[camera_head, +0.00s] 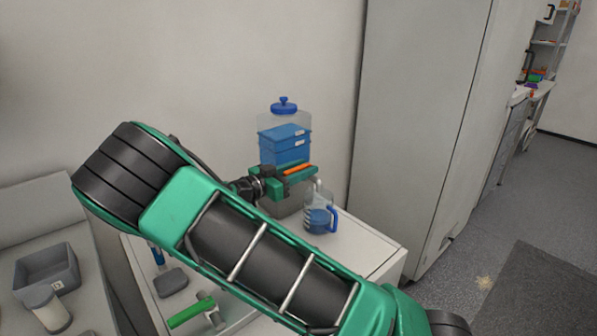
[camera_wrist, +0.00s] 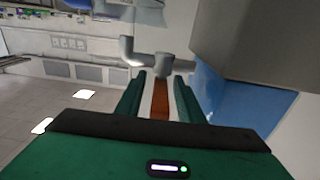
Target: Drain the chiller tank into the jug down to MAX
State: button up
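The chiller tank (camera_head: 284,148) is a clear container with a blue lid and blue liquid, standing against the wall. Its side also shows as a blue area in the wrist view (camera_wrist: 222,95). The jug (camera_head: 320,218), clear with a blue handle and some blue liquid, stands in front of it to the right. My gripper (camera_head: 300,176) is between tank and jug in the head view, covering the tank's lower front. In the wrist view its green fingers (camera_wrist: 163,80) are apart, with a grey tap-like fitting (camera_wrist: 152,58) at or just beyond the tips; contact is unclear. The MAX mark is not readable.
A white cabinet top (camera_head: 372,250) carries the jug. A tall grey cabinet (camera_head: 410,110) stands close on the right. A green-handled tool (camera_head: 192,312) and a grey bin (camera_head: 47,270) lie at lower left. My arm hides much of the cabinet front.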

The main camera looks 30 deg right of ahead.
jog(key=v, duration=1)
jog(key=shift+a, duration=0.4)
